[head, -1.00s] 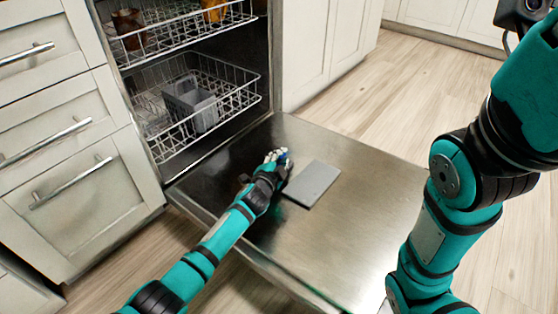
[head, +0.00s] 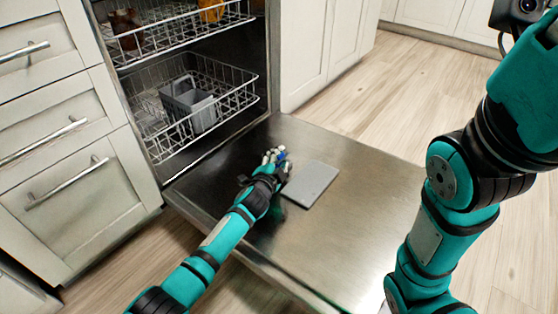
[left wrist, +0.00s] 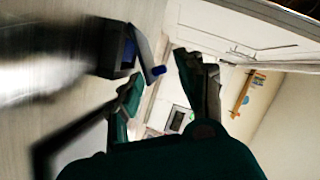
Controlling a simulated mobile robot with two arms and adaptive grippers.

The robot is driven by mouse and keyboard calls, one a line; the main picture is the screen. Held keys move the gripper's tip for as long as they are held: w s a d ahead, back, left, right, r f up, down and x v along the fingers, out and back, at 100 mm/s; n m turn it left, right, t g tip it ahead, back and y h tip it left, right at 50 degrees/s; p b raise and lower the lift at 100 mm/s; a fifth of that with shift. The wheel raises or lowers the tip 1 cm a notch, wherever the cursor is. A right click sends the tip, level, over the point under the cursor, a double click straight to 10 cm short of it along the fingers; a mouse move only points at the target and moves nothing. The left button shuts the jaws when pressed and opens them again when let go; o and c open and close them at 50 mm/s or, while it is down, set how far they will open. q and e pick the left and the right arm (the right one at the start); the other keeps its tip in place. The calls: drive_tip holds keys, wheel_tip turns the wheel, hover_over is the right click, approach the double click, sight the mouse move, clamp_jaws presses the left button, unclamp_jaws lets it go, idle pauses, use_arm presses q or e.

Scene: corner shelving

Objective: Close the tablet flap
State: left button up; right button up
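The dishwasher door (head: 345,245) is folded down flat. A flat grey rectangular panel (head: 311,184), which looks like the tablet flap, lies on its inner face. I cannot tell how far it is raised. My left gripper (head: 277,156) is just left of the panel's far corner, close to the door surface; contact cannot be made out. In the left wrist view my left gripper (left wrist: 165,85) has its two fingers apart, with nothing clearly held between them. My right arm (head: 440,215) rises along the right side, its gripper out of the picture.
The lower rack (head: 236,98) holds a grey cutlery basket (head: 188,104). The upper rack (head: 160,38) holds a brown cup (head: 125,28) and an orange item (head: 211,9). Drawers (head: 70,165) stand at the left. The floor (head: 372,95) beyond the door is clear.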

use_arm(q)
drive_tip(key=shift+s, duration=0.1)
drive_tip(key=v, duration=1.2)
